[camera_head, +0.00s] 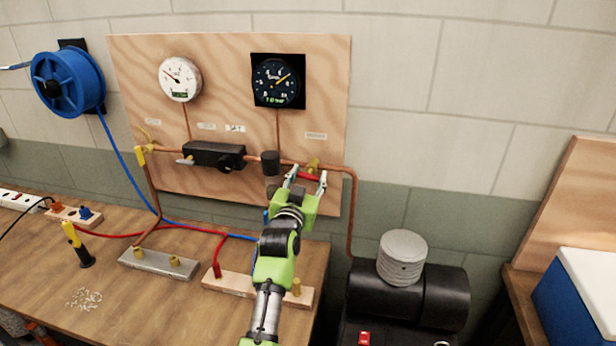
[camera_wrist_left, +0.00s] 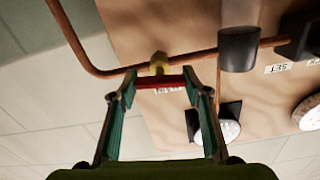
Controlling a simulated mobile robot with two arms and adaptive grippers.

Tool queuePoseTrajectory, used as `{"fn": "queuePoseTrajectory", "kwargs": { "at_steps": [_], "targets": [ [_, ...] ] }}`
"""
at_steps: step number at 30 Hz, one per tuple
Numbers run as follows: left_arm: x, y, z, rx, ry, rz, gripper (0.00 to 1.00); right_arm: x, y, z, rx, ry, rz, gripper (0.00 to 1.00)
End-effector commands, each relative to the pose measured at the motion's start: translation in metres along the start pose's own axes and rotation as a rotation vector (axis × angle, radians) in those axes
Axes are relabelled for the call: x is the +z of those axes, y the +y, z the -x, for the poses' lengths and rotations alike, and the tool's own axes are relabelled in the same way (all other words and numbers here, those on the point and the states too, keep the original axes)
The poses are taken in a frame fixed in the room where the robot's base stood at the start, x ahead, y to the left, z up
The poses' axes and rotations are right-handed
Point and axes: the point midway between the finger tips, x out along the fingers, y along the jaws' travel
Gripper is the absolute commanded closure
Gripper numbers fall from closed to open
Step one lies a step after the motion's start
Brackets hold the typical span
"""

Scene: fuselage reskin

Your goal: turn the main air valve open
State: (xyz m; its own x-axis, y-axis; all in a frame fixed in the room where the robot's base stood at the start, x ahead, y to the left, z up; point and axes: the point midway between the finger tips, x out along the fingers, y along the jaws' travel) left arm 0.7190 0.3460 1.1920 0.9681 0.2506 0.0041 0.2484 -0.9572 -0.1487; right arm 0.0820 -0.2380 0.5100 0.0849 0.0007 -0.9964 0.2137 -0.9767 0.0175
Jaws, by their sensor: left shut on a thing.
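The main air valve is a brass body (camera_head: 313,165) on the copper pipe at the lower right of the plywood panel, with a red lever handle (camera_head: 309,177). My left gripper (camera_head: 307,178) reaches up to it from below, with a fingertip at each end of the red handle. In the left wrist view the red handle (camera_wrist_left: 160,83) spans the gap between the fingertips (camera_wrist_left: 160,84), and the brass body (camera_wrist_left: 159,63) shows just beyond it. The handle lies roughly along the pipe. My right gripper is not in view.
The copper pipe (camera_head: 353,215) bends down to a black compressor (camera_head: 440,297). A black cylinder (camera_head: 270,163) and a black regulator (camera_head: 212,155) sit left of the valve. Two gauges are above. The bench (camera_head: 130,290) carries a yellow-handled tool (camera_head: 76,243) and fixture blocks.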

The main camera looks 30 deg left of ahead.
Motion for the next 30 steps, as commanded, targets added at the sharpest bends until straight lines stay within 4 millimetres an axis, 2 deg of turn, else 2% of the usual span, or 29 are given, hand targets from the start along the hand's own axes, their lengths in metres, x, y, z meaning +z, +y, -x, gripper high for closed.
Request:
{"fn": "queuePoseTrajectory", "kwargs": {
  "at_steps": [6, 14, 15, 16, 26, 30],
  "targets": [
    [0.000, 0.000, -0.001, 0.000, -0.003, 0.161, 0.78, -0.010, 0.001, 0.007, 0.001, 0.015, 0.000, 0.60],
    [0.000, 0.000, -0.001, 0.000, -0.002, 0.167, 0.78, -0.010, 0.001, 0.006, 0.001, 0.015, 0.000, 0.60],
    [0.000, 0.000, -0.001, 0.000, -0.002, 0.167, 0.46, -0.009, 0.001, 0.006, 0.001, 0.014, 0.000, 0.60],
    [0.000, 0.000, -0.001, 0.000, -0.002, 0.167, 0.39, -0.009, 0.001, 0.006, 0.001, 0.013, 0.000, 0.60],
    [0.000, 0.000, 0.000, 0.000, -0.001, 0.164, 0.39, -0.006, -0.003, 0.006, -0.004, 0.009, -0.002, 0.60],
    [0.001, 0.000, 0.009, 0.000, -0.002, 0.164, 0.39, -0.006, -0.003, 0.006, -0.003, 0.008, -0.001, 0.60]
  ]
}}
